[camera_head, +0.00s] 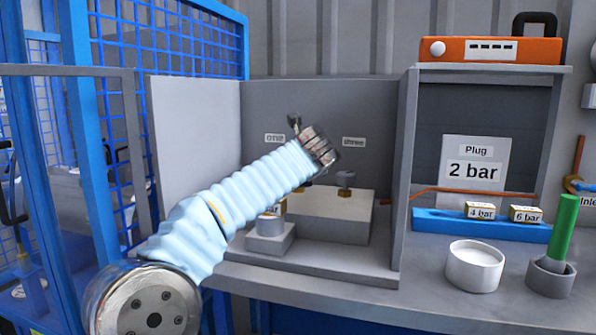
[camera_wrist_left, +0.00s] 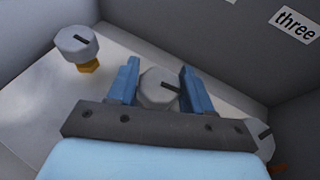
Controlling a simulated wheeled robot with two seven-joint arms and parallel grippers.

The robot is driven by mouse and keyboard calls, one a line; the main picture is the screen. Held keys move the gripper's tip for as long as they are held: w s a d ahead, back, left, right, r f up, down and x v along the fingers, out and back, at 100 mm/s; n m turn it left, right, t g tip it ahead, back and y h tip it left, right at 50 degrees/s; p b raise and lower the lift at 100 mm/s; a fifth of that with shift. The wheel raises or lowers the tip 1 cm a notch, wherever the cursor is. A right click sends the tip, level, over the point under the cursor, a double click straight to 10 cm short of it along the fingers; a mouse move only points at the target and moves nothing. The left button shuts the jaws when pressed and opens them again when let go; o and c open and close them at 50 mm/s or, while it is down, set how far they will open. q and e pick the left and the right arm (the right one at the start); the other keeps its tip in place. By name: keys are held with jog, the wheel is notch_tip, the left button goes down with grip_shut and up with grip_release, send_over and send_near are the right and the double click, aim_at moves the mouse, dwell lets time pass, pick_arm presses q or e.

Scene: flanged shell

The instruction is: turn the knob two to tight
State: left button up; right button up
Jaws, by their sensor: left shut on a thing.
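My left gripper (camera_head: 318,150) reaches into the grey booth, over the pale block (camera_head: 320,228). In the left wrist view its two blue fingers (camera_wrist_left: 160,86) are closed on the grey middle knob, knob two (camera_wrist_left: 153,90), one on each side. A dark line marks that knob's top. My arm hides this knob in the head view. Another knob with a brass base (camera_wrist_left: 76,43) stands to the left in the wrist view. A third (camera_wrist_left: 258,138) is partly hidden at lower right. In the head view a knob (camera_head: 346,180) stands under the "three" label (camera_head: 353,142). My right gripper is not seen.
Booth walls stand behind and beside the block, and a "one" label (camera_head: 275,138) is on the back wall. To the right are a "2 bar" sign (camera_head: 473,172), a blue rack (camera_head: 435,222) and a white cup (camera_head: 474,268).

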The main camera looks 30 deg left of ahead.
pick_arm(q)
jog(key=shift+s+a+r+m+h+p, duration=0.1)
jog(key=shift+r+m+h+p, duration=0.05)
jog(key=shift+m+h+p, duration=0.3)
jog(key=shift+m+t+h, duration=0.25)
jog(key=shift+t, duration=0.15)
jog(key=o, duration=1)
jog(key=shift+c, duration=0.2)
jog(key=v, duration=1.3)
jog(key=shift+s+d, duration=0.25)
jog(key=shift+d, duration=0.15)
